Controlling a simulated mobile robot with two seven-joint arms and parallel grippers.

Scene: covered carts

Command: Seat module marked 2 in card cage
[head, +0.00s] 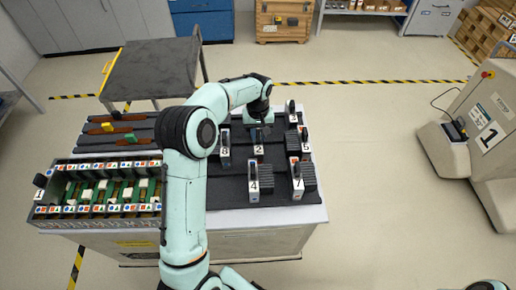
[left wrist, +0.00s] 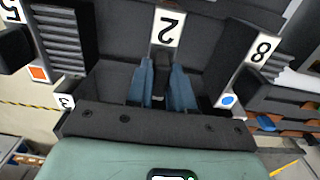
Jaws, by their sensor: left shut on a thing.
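The module marked 2 (head: 258,150) stands among the other modules on the dark cart top in the head view. In the left wrist view, its white label and dark body (left wrist: 168,28) are at top middle. My left gripper (head: 259,130) is above it, with its blue fingers (left wrist: 165,85) shut on the module's dark handle. My arm hides part of the module, and I cannot tell whether its base touches the surface. The card cage (head: 100,212), with green boards and rows of coloured marks, is at the left end of the cart. My right gripper is not in view.
Modules marked 8 (head: 225,154), 4 (head: 253,186), 7 (head: 298,184) and 5 (head: 306,147) stand close around. A grey cart (head: 150,70) is behind at left.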

